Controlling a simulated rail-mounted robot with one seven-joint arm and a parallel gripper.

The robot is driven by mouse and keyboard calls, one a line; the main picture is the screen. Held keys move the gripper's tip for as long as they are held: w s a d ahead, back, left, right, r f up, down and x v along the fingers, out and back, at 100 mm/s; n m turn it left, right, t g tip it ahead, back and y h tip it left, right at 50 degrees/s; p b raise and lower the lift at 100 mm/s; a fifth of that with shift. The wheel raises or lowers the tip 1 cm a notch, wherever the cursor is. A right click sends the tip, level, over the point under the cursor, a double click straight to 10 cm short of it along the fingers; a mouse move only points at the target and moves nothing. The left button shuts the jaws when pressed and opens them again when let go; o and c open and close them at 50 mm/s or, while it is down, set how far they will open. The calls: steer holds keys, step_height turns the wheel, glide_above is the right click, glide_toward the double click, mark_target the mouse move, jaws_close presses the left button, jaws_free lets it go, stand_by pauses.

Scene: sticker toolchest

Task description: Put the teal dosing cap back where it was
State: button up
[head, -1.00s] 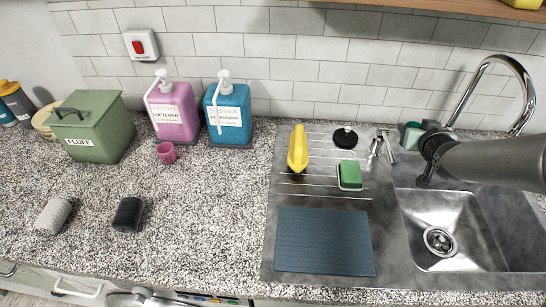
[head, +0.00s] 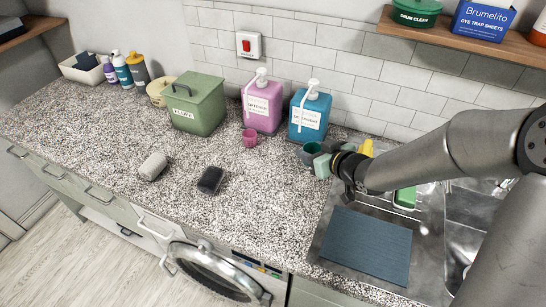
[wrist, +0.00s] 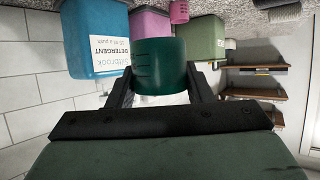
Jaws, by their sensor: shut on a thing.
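The teal dosing cap (wrist: 160,66) is held between the two black fingers of my gripper (wrist: 160,85) in the wrist view. In the head view the cap (head: 310,151) is at the end of my arm, in front of the blue detergent bottle (head: 309,117) and partly hidden by my gripper (head: 318,158). The detergent bottle also shows in the wrist view (wrist: 94,35). I cannot tell whether the cap touches the counter.
A magenta cap (head: 250,137) stands in front of the pink softener bottle (head: 262,105), left of the detergent. A green FLUFF bin (head: 196,106) stands further left. A grey roll (head: 152,166) and dark block (head: 210,180) lie on the counter. The sink (head: 463,213) is at right.

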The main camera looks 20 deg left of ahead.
steer(key=w+a+f+b, duration=0.2)
steer(key=w+a+f, duration=0.2)
steer(key=w+a, duration=0.15)
steer(key=b, duration=0.3)
glide_above(297, 158)
steer(key=f, duration=0.5)
steer(key=shift+s+d, duration=0.25)
steer(key=shift+w+a+f+b, duration=0.1)
steer(key=shift+w+f+b, duration=0.1)
steer(key=shift+f+b, duration=0.6)
steer(key=shift+w+a+f+b, duration=0.15)
steer(key=shift+f+b, duration=0.25)
steer(key=shift+f, duration=0.8)
steer(key=shift+f, duration=0.25)
steer(key=o, duration=0.9)
steer(key=shift+o, duration=0.2)
steer(key=shift+r, duration=0.2)
